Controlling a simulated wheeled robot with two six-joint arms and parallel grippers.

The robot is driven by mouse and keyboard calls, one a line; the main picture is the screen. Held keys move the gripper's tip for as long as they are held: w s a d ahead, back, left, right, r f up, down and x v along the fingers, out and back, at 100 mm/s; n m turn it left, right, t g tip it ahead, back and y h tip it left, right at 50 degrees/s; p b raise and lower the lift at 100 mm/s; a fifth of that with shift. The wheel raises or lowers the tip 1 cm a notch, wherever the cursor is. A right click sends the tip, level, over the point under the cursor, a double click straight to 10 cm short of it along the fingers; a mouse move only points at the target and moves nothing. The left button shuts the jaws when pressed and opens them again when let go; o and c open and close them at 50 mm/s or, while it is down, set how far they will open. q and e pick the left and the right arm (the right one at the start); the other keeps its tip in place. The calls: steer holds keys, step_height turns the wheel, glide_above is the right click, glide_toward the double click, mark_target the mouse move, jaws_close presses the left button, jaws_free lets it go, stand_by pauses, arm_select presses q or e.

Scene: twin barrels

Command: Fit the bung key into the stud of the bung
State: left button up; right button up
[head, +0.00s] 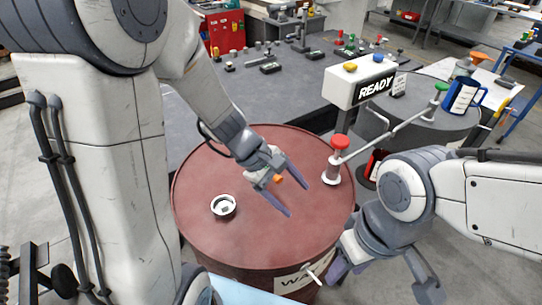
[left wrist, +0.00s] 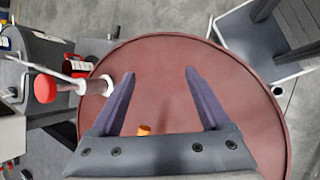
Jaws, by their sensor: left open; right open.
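My right gripper (head: 383,286) is open, low beside the barrel's front right.
A red-capped post (head: 339,145) with a pale pipe stands at the barrel's right rim and links to a grey barrel (head: 425,118). A READY sign box (head: 365,82) stands behind. A short pale rod (head: 318,268) shows by the front label.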

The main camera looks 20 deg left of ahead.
arm_select(q)
steer(key=w+a+f+n+t+y, duration=0.1)
steer(key=w+a+n+t, duration=0.15)
steer(key=a+n, duration=0.3)
steer(key=w+a+f+n+t, duration=0.2)
steer(key=w+a+n, duration=0.2)
steer(key=a, duration=0.3)
steer(key=w+a+f+n+t+y, duration=0.1)
steer(key=w+a+n+t, duration=0.15)
steer(key=a+n, duration=0.3)
steer(key=shift+g, duration=0.5)
steer(key=x, duration=0.2)
steer(key=a+x, duration=0.1)
steer(key=x, duration=0.1)
steer(key=shift+w+d+f+p, duration=0.15)
steer(key=shift+w+f+p, duration=0.1)
steer(key=shift+p, duration=0.1)
steer(key=shift+d+p+x, duration=0.1)
steer(key=shift+p+x, duration=0.2)
steer(key=shift+x, duration=1.15)
steer(key=shift+d+p+x, duration=0.15)
steer(key=shift+p+x, duration=0.15)
steer(key=shift+x, duration=1.2)
steer(key=shift+a+r, duration=0.1)
steer(key=shift+r, duration=0.1)
jaws_close()
